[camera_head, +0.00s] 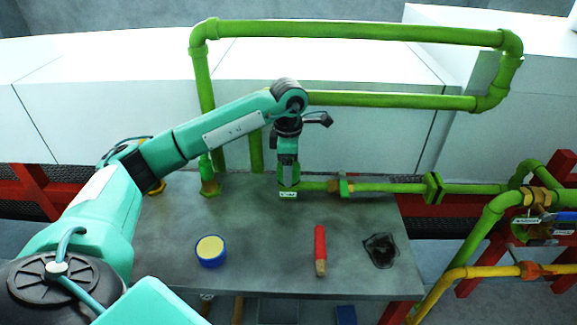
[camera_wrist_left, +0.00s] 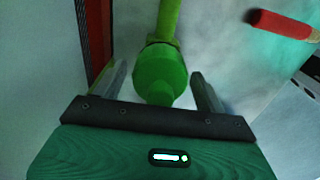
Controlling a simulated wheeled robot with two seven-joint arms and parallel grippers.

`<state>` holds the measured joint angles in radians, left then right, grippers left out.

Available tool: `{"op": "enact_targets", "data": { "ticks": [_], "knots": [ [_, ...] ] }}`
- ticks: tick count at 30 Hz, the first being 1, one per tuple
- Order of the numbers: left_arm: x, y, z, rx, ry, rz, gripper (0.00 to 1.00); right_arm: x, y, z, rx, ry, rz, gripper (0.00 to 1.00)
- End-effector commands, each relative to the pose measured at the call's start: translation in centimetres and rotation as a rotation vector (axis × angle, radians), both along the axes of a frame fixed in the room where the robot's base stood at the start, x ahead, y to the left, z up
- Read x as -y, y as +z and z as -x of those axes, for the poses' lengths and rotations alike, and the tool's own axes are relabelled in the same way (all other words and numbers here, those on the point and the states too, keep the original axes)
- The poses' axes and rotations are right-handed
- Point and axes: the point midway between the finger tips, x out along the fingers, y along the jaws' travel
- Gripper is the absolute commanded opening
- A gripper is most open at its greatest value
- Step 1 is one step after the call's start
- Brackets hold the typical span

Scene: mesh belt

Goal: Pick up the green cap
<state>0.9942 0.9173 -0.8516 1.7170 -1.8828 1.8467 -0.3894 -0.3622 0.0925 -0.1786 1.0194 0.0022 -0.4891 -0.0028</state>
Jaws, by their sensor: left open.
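The green cap (camera_wrist_left: 158,75) is a rounded green piece on the end of a green pipe (camera_wrist_left: 169,20) in the left wrist view. My left gripper (camera_wrist_left: 157,78) is open, with one finger on each side of the cap. I see no clear contact between the fingers and the cap. In the head view my left gripper (camera_head: 288,186) points down at the left end of the low horizontal green pipe (camera_head: 390,188) over the grey table, and it largely hides the cap. My right gripper is not in view.
On the grey table (camera_head: 270,230) are a blue and yellow round container (camera_head: 210,251), a red-handled tool (camera_head: 320,245) and a dark crumpled patch (camera_head: 381,250). A tall green pipe frame (camera_head: 350,30) rises behind. Red supports (camera_head: 480,250) and yellow pipe (camera_head: 455,280) stand right.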

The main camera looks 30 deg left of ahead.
Motion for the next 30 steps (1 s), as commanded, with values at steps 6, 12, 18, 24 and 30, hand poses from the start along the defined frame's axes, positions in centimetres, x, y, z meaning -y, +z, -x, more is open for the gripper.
{"op": "enact_targets", "data": {
  "ticks": [6, 12, 18, 24, 30],
  "knots": [
    [0.0, 0.0, 0.0, 0.000, 0.000, 0.000, 0.57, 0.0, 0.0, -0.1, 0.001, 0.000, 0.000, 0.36],
    [0.0, 0.1, 0.0, 0.000, 0.000, 0.000, 0.31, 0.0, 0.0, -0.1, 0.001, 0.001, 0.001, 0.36],
    [0.0, 0.1, 0.0, 0.000, 0.000, 0.000, 0.31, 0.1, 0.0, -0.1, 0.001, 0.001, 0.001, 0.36],
    [0.0, 1.3, -0.1, 0.002, 0.000, 0.001, 0.31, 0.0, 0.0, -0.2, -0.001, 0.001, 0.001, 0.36],
    [0.0, 4.8, -0.1, 0.006, 0.000, 0.001, 0.31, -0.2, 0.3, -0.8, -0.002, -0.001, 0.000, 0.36]
  ]
}}
